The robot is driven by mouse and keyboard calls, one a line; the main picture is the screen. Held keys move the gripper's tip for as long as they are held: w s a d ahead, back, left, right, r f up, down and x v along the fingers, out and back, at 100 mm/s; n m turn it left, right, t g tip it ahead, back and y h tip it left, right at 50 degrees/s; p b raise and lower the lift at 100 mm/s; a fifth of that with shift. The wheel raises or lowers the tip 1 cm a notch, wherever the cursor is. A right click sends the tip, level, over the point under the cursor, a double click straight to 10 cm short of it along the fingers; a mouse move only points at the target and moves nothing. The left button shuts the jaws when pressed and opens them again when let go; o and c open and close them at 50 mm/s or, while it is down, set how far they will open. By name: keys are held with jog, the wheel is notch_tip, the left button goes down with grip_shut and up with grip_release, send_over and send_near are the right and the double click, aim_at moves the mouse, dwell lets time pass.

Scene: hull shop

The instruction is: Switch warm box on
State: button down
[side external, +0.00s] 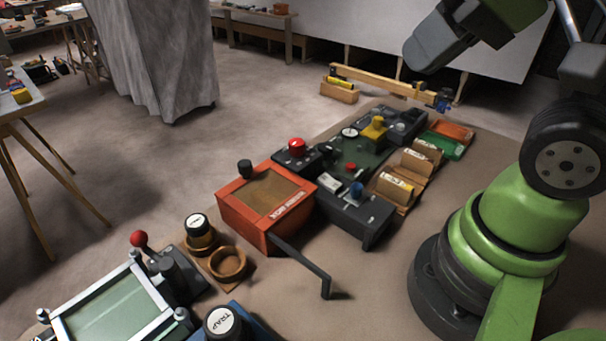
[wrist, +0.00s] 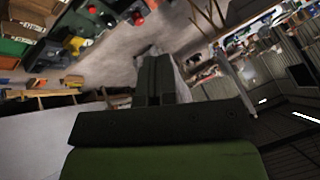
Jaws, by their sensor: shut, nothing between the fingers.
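An orange-red box (side external: 250,228) with a tan top panel stands in the middle of the mat in the side external view and appears to be the warm box. The lettering on its pale label strip is too small to read surely. A black knob (side external: 245,168) sits at its far left corner, and a black bent bar (side external: 305,264) extends from its near side. In the wrist view my gripper (wrist: 154,62) is shut and empty, its dark fingers together. In the side external view my arm's end is raised at the top right, well away from the box.
A dark box with a red button (side external: 297,146) and a dark box with a blue knob (side external: 356,189) stand by the orange box. A round-topped canister (side external: 197,226), a wooden cup (side external: 228,263) and a glass-topped frame (side external: 105,307) are nearer. Wooden card holders (side external: 402,185) lie right.

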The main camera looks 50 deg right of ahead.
jog(key=shift+s+a, duration=0.1)
jog(key=shift+s, duration=0.1)
jog(key=w+d+f+m+g+h, duration=0.1)
jog(key=w+d+f+m+g, duration=0.1)
jog(key=w+f+m, duration=0.4)
jog(key=w+d+f+m+g+h, duration=0.1)
jog(key=w+d+f+m+g, duration=0.2)
jog(key=w+f+m, duration=0.2)
jog(key=w+m, duration=0.2)
jog(key=m, duration=0.1)
jog(key=shift+w+f+g, duration=0.25)
jog(key=shift+f+g, duration=0.05)
jog(key=shift+f, duration=0.1)
jog(key=shift+d, duration=0.1)
